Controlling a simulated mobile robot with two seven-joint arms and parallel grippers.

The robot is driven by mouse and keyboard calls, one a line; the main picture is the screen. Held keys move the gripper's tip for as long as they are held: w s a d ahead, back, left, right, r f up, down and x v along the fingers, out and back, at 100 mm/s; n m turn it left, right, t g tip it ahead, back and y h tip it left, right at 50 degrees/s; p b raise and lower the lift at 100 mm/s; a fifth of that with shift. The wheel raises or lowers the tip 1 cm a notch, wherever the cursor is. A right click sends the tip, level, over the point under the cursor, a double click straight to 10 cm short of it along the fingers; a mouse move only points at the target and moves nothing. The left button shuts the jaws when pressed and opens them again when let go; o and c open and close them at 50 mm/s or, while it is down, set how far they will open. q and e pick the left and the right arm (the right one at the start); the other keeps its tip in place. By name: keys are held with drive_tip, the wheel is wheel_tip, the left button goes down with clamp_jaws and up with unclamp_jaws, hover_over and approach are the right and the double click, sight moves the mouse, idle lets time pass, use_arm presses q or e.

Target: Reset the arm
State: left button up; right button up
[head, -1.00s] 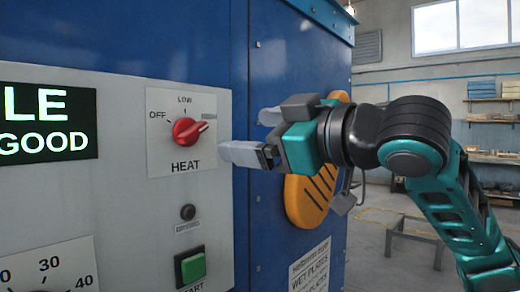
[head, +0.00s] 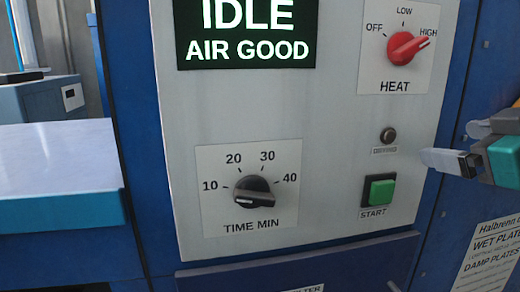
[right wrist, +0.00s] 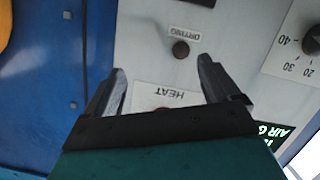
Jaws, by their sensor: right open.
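My right gripper (head: 450,146) is at the right edge of the head view, in front of the control panel (head: 335,190) and right of its controls. In the right wrist view the right gripper (right wrist: 162,82) has its two fingers wide apart with nothing held between them. The red heat knob (head: 402,47) points to HIGH and is apart from the gripper in the head view. In the right wrist view the knob is mostly hidden behind the gripper's base, below the upside-down HEAT label (right wrist: 172,97). My left gripper is out of view.
The panel carries a black time dial (head: 253,194), a green start button (head: 381,190), a small dark drying lamp (head: 388,135) and a display (head: 248,30) reading IDLE, AIR GOOD. A pale ledge (head: 55,160) with a blue front juts out at the left.

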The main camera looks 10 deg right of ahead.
drive_tip(key=s+a+f+m+g, duration=0.1)
drive_tip(key=a+f+g, duration=0.15)
drive_tip(key=f, duration=1.05)
drive_tip(key=s+a+f+m+g, duration=0.15)
drive_tip(key=f+g, duration=0.25)
drive_tip(key=f, duration=1)
drive_tip(key=s+a+f+g, duration=0.5)
drive_tip(key=s+a+f, duration=0.5)
drive_tip(key=s+f, duration=0.45)
use_arm(q)
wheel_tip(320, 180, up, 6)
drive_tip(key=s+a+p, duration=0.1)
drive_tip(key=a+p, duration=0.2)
drive_tip(key=p, duration=0.7)
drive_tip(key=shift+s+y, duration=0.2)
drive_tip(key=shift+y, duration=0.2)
use_arm(e)
drive_tip(key=w+a+r+t+y, duration=0.1)
drive_tip(key=w+a+t, duration=0.1)
drive_tip(key=w+t, duration=0.5)
drive_tip(key=shift+w+a+r+y, duration=0.2)
drive_tip(key=shift+w+y, duration=0.15)
drive_tip(key=shift+y, duration=0.05)
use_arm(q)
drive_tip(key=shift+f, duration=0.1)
use_arm(e)
drive_tip(key=shift+n, duration=0.25)
